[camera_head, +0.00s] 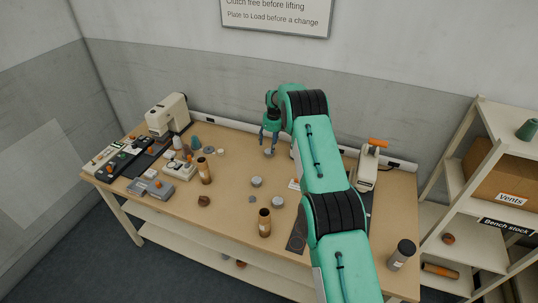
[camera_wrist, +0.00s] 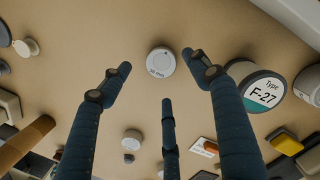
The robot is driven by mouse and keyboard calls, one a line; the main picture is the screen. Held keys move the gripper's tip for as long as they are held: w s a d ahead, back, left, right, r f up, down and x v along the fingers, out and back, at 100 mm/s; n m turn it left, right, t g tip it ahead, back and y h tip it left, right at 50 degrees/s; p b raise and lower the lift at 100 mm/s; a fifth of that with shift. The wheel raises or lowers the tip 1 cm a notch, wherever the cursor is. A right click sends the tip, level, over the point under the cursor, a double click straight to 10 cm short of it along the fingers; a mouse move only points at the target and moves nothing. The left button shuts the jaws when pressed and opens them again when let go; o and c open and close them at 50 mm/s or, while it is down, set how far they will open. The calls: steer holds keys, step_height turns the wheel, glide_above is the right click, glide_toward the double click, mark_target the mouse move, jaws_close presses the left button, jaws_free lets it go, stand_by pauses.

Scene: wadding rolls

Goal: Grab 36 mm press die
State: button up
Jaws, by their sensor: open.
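The press die (camera_wrist: 160,61) is a small pale round piece with a dark ring on top and a small label that seems to read 36 mm. It stands on the bench between and just beyond the fingertips of my gripper (camera_wrist: 160,78) in the wrist view. My gripper has three dark fingers, spread open and empty, with none clearly touching the die. In the head view my gripper (camera_head: 268,138) points down over the back middle of the bench, with the die (camera_head: 269,152) just below it.
A canister marked F-27 (camera_wrist: 262,86) stands close to the right finger. Other pale round pieces (camera_head: 256,182) and brown-capped bottles (camera_head: 204,171) stand on the bench (camera_head: 225,213). A sewing-machine-like press (camera_head: 168,115) is at left, another device (camera_head: 366,165) at right. A shelf (camera_head: 480,202) stands right.

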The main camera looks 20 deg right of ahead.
mark_target(269, 151)
steer(key=shift+f, duration=0.1)
stand_by(0.3)
steer(key=shift+w+f, duration=0.15)
steer(key=shift+f, duration=1.1)
steer(key=shift+w+f, duration=0.15)
steer(key=shift+f, duration=1.1)
jaws_close()
steer(key=shift+r, duration=0.15)
steer(key=shift+r, duration=1.6)
steer(key=shift+s+r, duration=0.15)
steer(key=shift+s, duration=0.1)
steer(key=s+a, duration=0.1)
steer(key=s, duration=0.4)
steer(key=s+a+r, duration=0.1)
steer(key=s, duration=0.4)
steer(key=s+a, duration=0.1)
steer(key=s, duration=0.4)
steer(key=shift+a+r+p, duration=0.15)
steer(key=shift+a+p, duration=0.2)
steer(key=shift+a, duration=0.05)
